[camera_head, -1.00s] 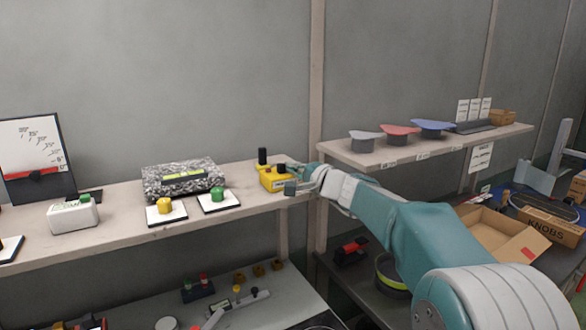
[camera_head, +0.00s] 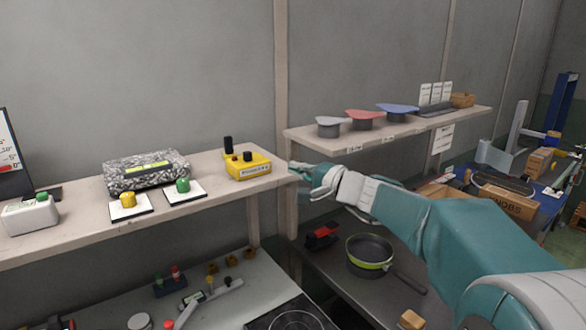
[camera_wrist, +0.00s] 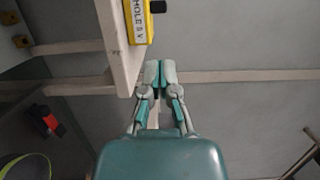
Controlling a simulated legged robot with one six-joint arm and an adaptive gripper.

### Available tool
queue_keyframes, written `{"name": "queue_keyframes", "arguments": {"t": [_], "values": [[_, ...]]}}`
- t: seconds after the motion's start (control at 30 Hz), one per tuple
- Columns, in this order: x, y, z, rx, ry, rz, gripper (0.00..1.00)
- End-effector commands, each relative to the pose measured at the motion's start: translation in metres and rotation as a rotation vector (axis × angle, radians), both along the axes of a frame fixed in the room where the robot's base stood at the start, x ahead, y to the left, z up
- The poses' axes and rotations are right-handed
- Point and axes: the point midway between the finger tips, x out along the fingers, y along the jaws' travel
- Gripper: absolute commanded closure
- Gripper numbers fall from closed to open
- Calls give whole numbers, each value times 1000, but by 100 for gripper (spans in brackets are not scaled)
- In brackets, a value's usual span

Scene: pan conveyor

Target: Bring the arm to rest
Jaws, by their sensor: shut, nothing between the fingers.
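My arm stretches from the lower right of the head view toward the right end of the left shelf (camera_head: 75,222). My gripper (camera_head: 296,174) is beside that shelf's end, to the right of the yellow box (camera_head: 248,169) with dark knobs. In the wrist view my gripper (camera_wrist: 159,68) is shut, its fingertips together with nothing between them. The shelf edge (camera_wrist: 122,45) and the yellow box (camera_wrist: 137,22) lie just left of the fingertips there. Whether the fingers touch the shelf end is unclear.
The right shelf (camera_head: 345,142) with coloured-top items stands behind my arm. Below are a pan (camera_head: 370,250), a red-and-black object (camera_head: 321,236) and a hob (camera_head: 292,318). Cardboard boxes (camera_head: 508,202) stand at right. A post (camera_head: 281,80) rises behind the gripper.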

Motion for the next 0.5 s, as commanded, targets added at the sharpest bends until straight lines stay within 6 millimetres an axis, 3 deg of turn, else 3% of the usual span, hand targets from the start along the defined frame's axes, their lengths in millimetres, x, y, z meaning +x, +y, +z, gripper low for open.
{"name": "queue_keyframes", "arguments": {"t": [0.17,0.27,0.5], "values": [[-9,2,-1,-31,3,14,100],[-37,7,-6,-126,12,53,100],[-131,5,-43,-480,63,165,100]]}}
